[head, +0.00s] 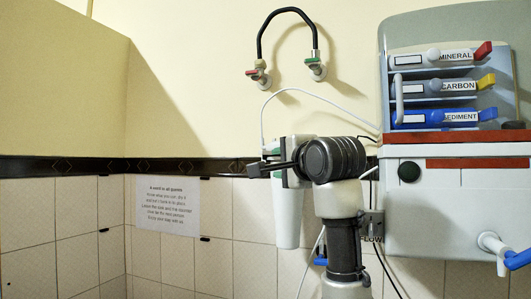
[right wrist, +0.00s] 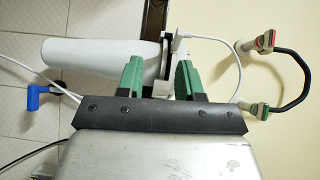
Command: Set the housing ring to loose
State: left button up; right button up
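The white filter housing (head: 287,222) hangs on the wall below the faucet loop in the head view. In the right wrist view the housing (right wrist: 95,58) lies sideways, with a dark ring (right wrist: 166,58) at its end. My right gripper (head: 272,160) is at the housing's top in the head view and covers the ring there. In the right wrist view my right gripper (right wrist: 159,78) has its green fingers apart, with the ring between or just behind them. I cannot tell whether they touch it. Ring markings are not readable. My left gripper is not in view.
A grey purifier unit (head: 440,215) with labelled cartridges (head: 445,87) stands at the right. A black hose (head: 284,12) joins two wall taps above. A white tube (head: 320,96) runs to the housing. A paper notice (head: 167,206) is on the tiles at left.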

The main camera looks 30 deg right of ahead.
aim_at(266, 153)
jog(key=w+p, duration=0.2)
jog(key=w, duration=0.1)
jog(key=w+r+p, duration=0.1)
jog(key=w+p, duration=0.1)
jog(key=w, duration=0.1)
jog(key=w+r+p, duration=0.1)
jog(key=w+p, duration=0.1)
jog(key=w, duration=0.1)
jog(key=shift+w+d+r+p, duration=0.25)
jog(key=shift+d+p, duration=0.1)
jog(key=shift+d, duration=0.05)
jog(key=shift+f, duration=0.1)
jog(key=shift+w, duration=0.1)
grip_shut()
